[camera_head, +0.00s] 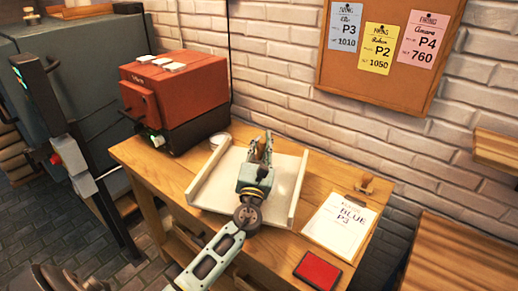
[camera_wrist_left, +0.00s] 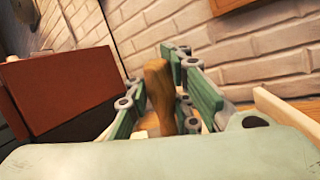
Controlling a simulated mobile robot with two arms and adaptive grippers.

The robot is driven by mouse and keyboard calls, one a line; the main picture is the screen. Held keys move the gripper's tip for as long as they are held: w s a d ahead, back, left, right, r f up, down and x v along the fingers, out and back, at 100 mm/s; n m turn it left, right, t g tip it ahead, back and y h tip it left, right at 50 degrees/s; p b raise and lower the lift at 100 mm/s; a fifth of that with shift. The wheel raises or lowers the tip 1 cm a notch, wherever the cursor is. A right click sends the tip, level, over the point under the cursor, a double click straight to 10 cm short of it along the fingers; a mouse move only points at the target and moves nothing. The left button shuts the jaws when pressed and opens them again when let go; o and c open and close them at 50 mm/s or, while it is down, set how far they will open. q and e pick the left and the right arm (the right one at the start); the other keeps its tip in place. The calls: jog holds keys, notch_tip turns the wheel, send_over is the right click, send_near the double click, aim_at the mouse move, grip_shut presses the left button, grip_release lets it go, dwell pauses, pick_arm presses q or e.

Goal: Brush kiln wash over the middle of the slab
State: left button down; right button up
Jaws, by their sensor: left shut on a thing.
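My left gripper (camera_head: 263,148) is over the far middle part of a white slab (camera_head: 286,178) on the wooden table. It is shut on a brush (camera_wrist_left: 158,90), whose brown wooden handle stands up between the fingers in the left wrist view. The bristles are hidden, so I cannot tell whether they touch the slab. The slab has pale raised rails along its left and right sides. My arm hides part of its near middle. No separate coat of wash can be made out on the white surface. My right gripper is not in view.
A small round white container (camera_head: 220,140) stands behind the slab's left rail. A red kiln-like box (camera_head: 170,92) is on the table's left. A brick wall closes the back.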

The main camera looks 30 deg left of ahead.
pick_arm(q)
jog(key=shift+w+a, duration=0.15)
jog(key=shift+w, duration=0.8)
jog(key=shift+s+a, duration=0.2)
jog(key=shift+a, duration=0.55)
jog(key=shift+s+d+p, duration=0.85)
jog(key=shift+s+d, duration=0.6)
jog(key=shift+s, duration=6.8)
jog(key=shift+w+a+b, duration=0.4)
jog(key=shift+w+a, duration=0.3)
jog(key=shift+w, duration=2.05)
jog(key=shift+w+a+b, duration=0.4)
jog(key=shift+w+a, duration=0.3)
jog(key=shift+w, duration=2)
jog(key=shift+w+a+b, duration=0.4)
jog(key=shift+w+a, duration=0.3)
jog(key=shift+w, duration=2.05)
jog(key=s+p, duration=0.2)
jog(key=s, duration=0.8)
jog(key=shift+s+d, duration=0.15)
jog(key=shift+s, duration=0.05)
